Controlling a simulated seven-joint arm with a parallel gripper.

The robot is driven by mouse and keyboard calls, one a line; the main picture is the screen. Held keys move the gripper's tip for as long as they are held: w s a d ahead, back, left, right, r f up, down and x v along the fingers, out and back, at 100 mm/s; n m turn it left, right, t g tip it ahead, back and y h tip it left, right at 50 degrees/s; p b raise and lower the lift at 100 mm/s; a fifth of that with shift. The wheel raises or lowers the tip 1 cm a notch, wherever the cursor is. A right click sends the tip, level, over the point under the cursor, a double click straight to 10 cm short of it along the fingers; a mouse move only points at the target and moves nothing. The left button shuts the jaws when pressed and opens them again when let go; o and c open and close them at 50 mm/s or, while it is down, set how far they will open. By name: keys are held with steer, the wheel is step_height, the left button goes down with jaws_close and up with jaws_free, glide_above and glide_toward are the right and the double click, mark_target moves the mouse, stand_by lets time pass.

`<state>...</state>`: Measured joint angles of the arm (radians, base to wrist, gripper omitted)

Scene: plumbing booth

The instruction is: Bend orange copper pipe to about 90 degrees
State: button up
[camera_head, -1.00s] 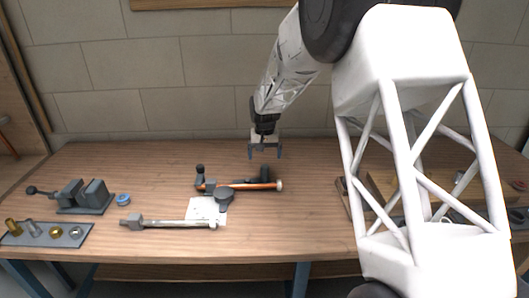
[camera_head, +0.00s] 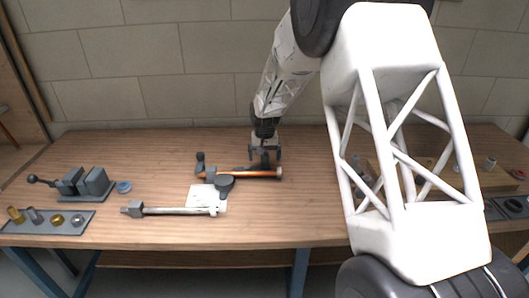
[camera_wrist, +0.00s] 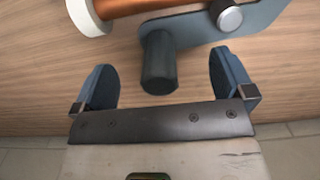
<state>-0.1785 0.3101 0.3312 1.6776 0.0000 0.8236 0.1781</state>
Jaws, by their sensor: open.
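The orange copper pipe (camera_head: 240,174) lies level across the bender on the bench, with a pale ring at its right end. The bender has a round dark former (camera_head: 224,183) on a white plate (camera_head: 201,196) and a dark upright knob (camera_head: 200,158) at its left. My gripper (camera_head: 264,155) is open above the pipe's right part. In the wrist view, a dark cylindrical handle (camera_wrist: 158,66) on a blue-grey lever (camera_wrist: 212,28) stands between my open fingers (camera_wrist: 163,82), apart from both. The pipe (camera_wrist: 128,6) and its white end (camera_wrist: 90,16) show beyond.
At the left are a vise (camera_head: 86,184), a blue ring (camera_head: 124,187) and a tray (camera_head: 47,221) of fittings. A wooden board (camera_head: 500,178) stands at the right, partly behind my arm.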

mark_target(272, 171)
steer(key=shift+f, duration=0.2)
stand_by(0.3)
steer(key=c, duration=1.1)
steer(key=shift+s+d, duration=0.1)
steer(key=shift+s, duration=0.1)
steer(key=shift+s+d+m, duration=0.25)
steer(key=shift+s+m, duration=0.15)
steer(key=shift+s, duration=0.1)
steer(key=shift+s+d+m, duration=0.25)
steer(key=shift+s+m, duration=0.15)
steer(key=shift+s, duration=0.1)
steer(key=shift+s+d, duration=0.1)
steer(key=shift+s, duration=0.1)
steer(key=shift+s+d+m, duration=0.2)
steer(key=shift+s+m, duration=0.25)
steer(key=shift+s, duration=0.05)
steer(key=shift+s+d+m, duration=0.15)
steer(key=shift+s+m, duration=0.3)
steer(key=shift+s, duration=0.05)
steer(key=shift+s+d, duration=0.2)
